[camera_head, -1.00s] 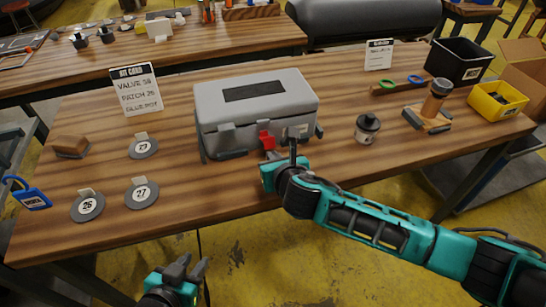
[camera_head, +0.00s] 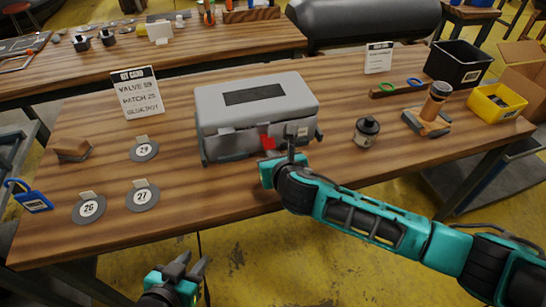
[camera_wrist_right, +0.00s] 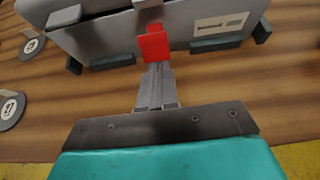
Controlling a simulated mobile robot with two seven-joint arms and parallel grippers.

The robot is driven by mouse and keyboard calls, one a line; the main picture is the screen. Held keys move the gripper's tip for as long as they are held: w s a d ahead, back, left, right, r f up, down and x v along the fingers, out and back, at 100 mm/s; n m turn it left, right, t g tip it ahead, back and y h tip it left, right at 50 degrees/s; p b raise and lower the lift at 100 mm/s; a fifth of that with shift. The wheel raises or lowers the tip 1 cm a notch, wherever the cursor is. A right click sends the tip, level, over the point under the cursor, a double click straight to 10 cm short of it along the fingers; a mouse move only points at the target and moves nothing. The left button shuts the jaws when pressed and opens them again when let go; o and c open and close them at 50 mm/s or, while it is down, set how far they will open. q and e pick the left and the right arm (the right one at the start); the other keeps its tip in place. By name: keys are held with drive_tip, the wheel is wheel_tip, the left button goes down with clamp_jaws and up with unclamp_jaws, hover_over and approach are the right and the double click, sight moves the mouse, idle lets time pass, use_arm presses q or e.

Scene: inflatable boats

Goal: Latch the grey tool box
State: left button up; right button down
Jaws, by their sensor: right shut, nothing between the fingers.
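The grey tool box (camera_head: 215,112) stands on the wooden workbench with its lid down. Its red latch (camera_head: 268,143) is at the middle of the front face; it also shows in the right wrist view (camera_wrist_right: 155,44). My right gripper (camera_wrist_right: 157,75) is shut and empty, its fingertips at the lower end of the red latch. They look to be touching it. In the head view my right gripper (camera_head: 273,157) is in front of the box and partly hides the spot below the latch. My left gripper (camera_head: 190,267) is open and empty, low in front of the bench.
A dark-lidded jar (camera_head: 367,131) stands right of the box. Grey numbered discs (camera_head: 143,195), a brown block (camera_head: 72,149) and a blue tag (camera_head: 30,196) lie to the left. A kit card (camera_head: 137,92) stands behind. Yellow (camera_head: 497,103) and black bins (camera_head: 459,64) are at the right.

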drive_tip(key=shift+r+p, duration=0.4)
drive_tip(key=shift+r, duration=0.35)
drive_tip(key=shift+w+r, duration=0.1)
drive_tip(key=shift+w+a+r, duration=0.1)
drive_tip(key=shift+w+r, duration=0.1)
drive_tip(key=shift+r, duration=0.55)
drive_tip(key=shift+w+a+r, duration=0.1)
drive_tip(key=shift+w+r, duration=0.2)
drive_tip(key=shift+r, duration=0.1)
drive_tip(key=shift+s, duration=0.1)
approach(269, 139)
drive_tip(key=shift+s+f, duration=0.3)
drive_tip(key=shift+s, duration=0.5)
